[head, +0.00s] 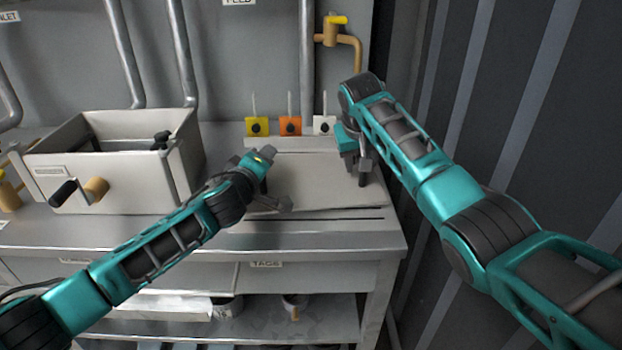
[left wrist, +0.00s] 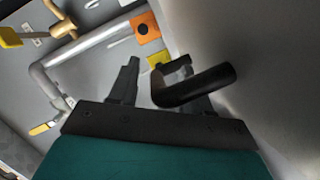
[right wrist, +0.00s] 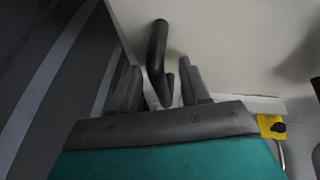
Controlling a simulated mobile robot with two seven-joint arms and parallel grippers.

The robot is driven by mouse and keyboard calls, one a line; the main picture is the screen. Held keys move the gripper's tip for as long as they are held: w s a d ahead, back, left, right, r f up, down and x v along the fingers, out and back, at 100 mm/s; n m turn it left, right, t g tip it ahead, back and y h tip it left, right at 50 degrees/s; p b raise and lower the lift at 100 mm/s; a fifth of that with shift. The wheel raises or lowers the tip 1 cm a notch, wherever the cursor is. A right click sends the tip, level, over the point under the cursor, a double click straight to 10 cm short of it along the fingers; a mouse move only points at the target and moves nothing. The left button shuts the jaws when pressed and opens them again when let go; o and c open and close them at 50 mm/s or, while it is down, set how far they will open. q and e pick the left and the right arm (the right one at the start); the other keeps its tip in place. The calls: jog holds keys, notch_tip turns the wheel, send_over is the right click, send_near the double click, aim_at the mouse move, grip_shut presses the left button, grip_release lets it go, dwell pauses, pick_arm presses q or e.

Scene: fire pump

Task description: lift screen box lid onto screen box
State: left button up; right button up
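The screen box (head: 128,190) is an open, light grey metal box at the left of the bench in the head view. The screen box lid (head: 315,170) is a flat, light grey plate on the bench to its right. In the left wrist view a black handle (left wrist: 205,87) lies across my left gripper (left wrist: 155,75), which is open beside the lid's left part; whether the bar is fully between the fingers is unclear. In the right wrist view my right gripper (right wrist: 160,80) is open, with a black handle (right wrist: 157,45) between its fingers. In the head view the grippers hide most of both handles.
Yellow, orange and white switch blocks (head: 290,126) stand behind the lid. Pipes (head: 178,60) run up the back wall. A ribbed dark wall (head: 520,80) closes the right side. A lower shelf (head: 270,325) holds a cup.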

pick_arm(q)
grip_shut()
pick_arm(e)
grip_shut()
pick_arm(q)
jog(key=shift+s+d+f, duration=0.1)
jog(key=shift+s+f, duration=0.05)
jog(key=shift+f, duration=0.1)
pick_arm(e)
jog(key=shift+a, duration=0.1)
dwell(0.5)
pick_arm(q)
jog(key=shift+r, duration=0.25)
pick_arm(e)
jog(key=shift+r, duration=0.25)
